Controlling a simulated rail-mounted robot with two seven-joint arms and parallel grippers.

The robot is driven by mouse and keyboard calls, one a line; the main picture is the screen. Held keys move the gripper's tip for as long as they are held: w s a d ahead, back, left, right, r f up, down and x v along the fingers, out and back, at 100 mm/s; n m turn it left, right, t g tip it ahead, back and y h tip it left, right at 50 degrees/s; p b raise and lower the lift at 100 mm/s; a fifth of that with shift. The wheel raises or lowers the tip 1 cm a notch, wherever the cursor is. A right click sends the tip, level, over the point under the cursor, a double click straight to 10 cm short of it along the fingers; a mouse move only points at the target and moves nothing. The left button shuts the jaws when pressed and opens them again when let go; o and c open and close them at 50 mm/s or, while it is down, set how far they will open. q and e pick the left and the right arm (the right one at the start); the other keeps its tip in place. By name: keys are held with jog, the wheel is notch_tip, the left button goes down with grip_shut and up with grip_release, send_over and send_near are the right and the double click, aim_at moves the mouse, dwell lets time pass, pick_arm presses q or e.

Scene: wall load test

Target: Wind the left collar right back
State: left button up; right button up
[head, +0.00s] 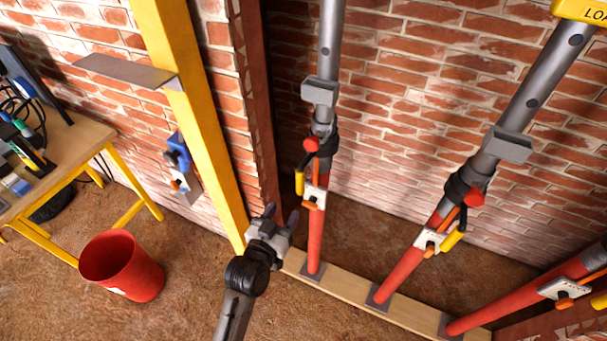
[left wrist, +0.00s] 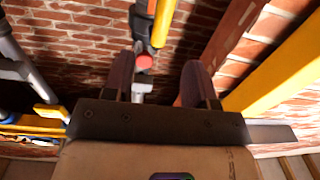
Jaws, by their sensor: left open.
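The left prop has a grey upper tube and a red lower tube (head: 316,235). Its black left collar (head: 326,138) sits where the two tubes meet, with a red knob (head: 311,144) on its left side. A yellow handle (head: 299,183) hangs just below. My left gripper (head: 282,211) is open and empty, below and left of the collar and apart from it. In the left wrist view, a red knob (left wrist: 144,62) and a yellow handle (left wrist: 162,24) show beyond the open fingers (left wrist: 157,78). My right gripper is not in view.
A middle prop (head: 402,272) and a right prop (head: 530,298) stand on the same wooden sill (head: 345,299). A yellow post (head: 200,110) with a grey shelf plate (head: 125,70) rises left of my gripper. A red bucket (head: 122,265) and a bench (head: 62,148) stand further left.

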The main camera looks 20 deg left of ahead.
aim_at(299, 183)
pick_arm(q)
jog(key=w+b, duration=0.2)
jog(key=w, duration=1.1)
jog(key=shift+w+d+r+b, duration=0.1)
jog(key=shift+w+d+b, duration=0.05)
jog(key=shift+w+b, duration=0.2)
jog(key=c, duration=0.3)
grip_shut()
